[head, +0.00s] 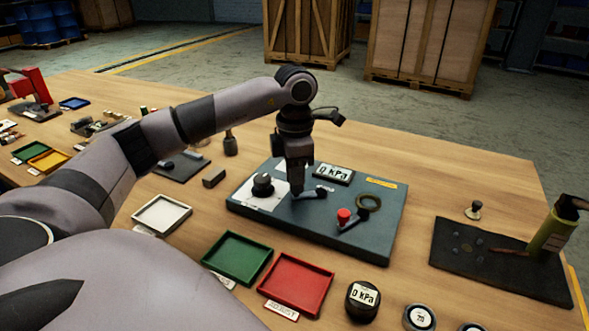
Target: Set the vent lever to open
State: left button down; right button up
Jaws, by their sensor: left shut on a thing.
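A grey-blue panel board (262,222) lies on the wooden table near the middle. It carries a small dark lever (318,192), a black knob (263,185) on a white plate, a red knob (344,215) on a dark arm, and a dark ring (369,203). A display (334,173) on it reads 0 kPa. My left gripper (297,193) points down over the board and is shut at the near end of the small dark lever. The fingertips partly hide what they hold. No readable label tells which part is the vent lever. My right gripper is out of view.
A green tray (205,262), a red tray (330,286) and a white tray (138,219) lie in front of the board. A round 0 kPa gauge (362,301) stands at the front. A black mat (445,265) with an olive cylinder (550,236) is at right.

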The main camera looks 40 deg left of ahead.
pick_arm(q)
jog(key=n, duration=0.1)
jog(key=d+n, duration=0.1)
jog(key=n, duration=0.1)
jog(key=shift+s+d+r+n+p, duration=0.1)
jog(key=shift+s+d+n+p, duration=0.2)
jog(key=shift+s+p, duration=0.1)
jog(key=shift+d+n, duration=0.35)
jog(key=shift+n, duration=0.35)
jog(key=shift+d+n, duration=0.3)
jog(key=shift+n, duration=0.4)
jog(key=c, duration=0.9)
grip_release()
jog(key=shift+c, duration=0.2)
notch_tip(320, 180, up, 7)
jog(key=shift+s, duration=0.1)
